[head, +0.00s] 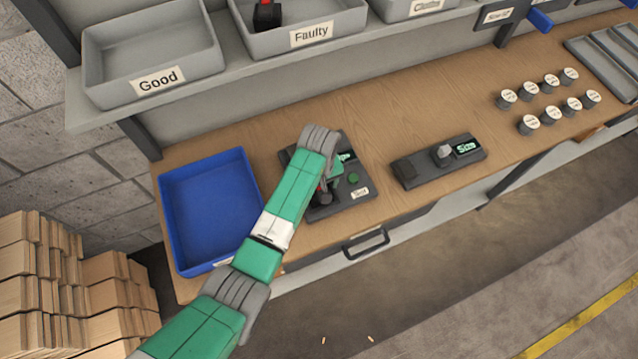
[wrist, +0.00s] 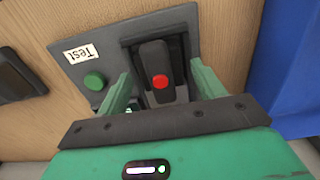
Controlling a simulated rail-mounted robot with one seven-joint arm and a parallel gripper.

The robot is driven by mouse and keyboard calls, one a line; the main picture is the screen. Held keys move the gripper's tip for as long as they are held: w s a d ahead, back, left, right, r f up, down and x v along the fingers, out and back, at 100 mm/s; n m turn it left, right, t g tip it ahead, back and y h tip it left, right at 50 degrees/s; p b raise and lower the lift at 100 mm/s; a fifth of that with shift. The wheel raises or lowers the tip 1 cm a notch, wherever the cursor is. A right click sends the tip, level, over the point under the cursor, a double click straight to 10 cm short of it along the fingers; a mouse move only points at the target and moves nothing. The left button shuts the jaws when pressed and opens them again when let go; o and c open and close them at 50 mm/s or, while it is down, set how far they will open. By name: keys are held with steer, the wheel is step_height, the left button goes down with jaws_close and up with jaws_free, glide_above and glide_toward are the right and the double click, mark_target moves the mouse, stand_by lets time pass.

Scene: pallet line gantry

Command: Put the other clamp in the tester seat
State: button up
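A black clamp with a red button (wrist: 160,80) is at the dark seat of the tester (wrist: 210,22); whether it is fully down cannot be told. My gripper (head: 327,184) is over the tester (head: 358,208). In the wrist view its green fingers stand on either side of the clamp, with a visible gap at each side, so it is open around the clamp. In the head view my arm hides part of the tester, and only a bit of the clamp (head: 322,197) shows. Another black and red clamp (head: 267,15) lies in the Faulty bin (head: 312,35).
The blue tray (head: 165,215) left of the tester is empty, as is the Good bin (head: 158,80). A dark device with a green display (head: 440,160) and several round labelled pieces (head: 530,123) are to the right. The shelf (head: 240,85) overhangs the bench's back.

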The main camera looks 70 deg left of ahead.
mark_target(319, 188)
step_height(319, 188, up, 12)
steer(key=p, duration=0.2)
steer(key=shift+r, duration=0.15)
stand_by(0.5)
